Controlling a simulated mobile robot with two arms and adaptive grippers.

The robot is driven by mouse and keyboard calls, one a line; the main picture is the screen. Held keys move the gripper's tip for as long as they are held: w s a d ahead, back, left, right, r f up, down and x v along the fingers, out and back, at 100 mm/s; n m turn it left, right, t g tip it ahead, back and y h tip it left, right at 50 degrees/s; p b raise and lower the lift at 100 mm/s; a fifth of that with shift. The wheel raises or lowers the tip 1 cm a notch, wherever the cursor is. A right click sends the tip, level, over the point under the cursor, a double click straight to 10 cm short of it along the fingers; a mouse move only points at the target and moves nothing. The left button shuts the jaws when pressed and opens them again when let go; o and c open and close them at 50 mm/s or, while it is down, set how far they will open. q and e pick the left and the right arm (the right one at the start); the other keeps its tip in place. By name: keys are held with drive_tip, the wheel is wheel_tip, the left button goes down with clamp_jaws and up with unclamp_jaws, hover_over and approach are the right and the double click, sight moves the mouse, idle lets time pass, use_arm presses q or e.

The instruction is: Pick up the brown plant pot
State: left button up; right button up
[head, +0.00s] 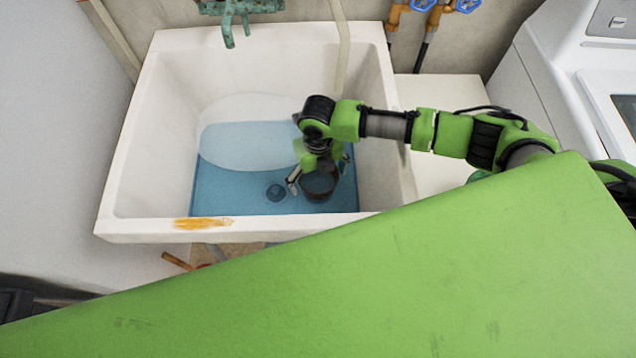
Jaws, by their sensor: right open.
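A dark brownish-grey round pot (319,188) stands in the white sink (120,200), on the blue bottom near the front right. It looks upright, and its open top faces up. My right gripper (319,175) reaches down into the sink from the right, directly over the pot. It is open, with one finger at the pot's left side and the other at its upper right. I cannot tell whether the fingers touch the pot. The gripper hides the pot's back rim. My left gripper is not in view.
The sink walls surround the pot, with the front rim close to it. A green tap (230,22) hangs over the back rim. A white machine (570,70) stands at the right. The sink's left part is clear.

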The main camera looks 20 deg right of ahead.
sight(318, 190)
drive_tip(key=f, duration=0.5)
drive_tip(key=shift+w, duration=0.3)
drive_tip(key=shift+c, duration=0.3)
drive_tip(key=c, duration=1)
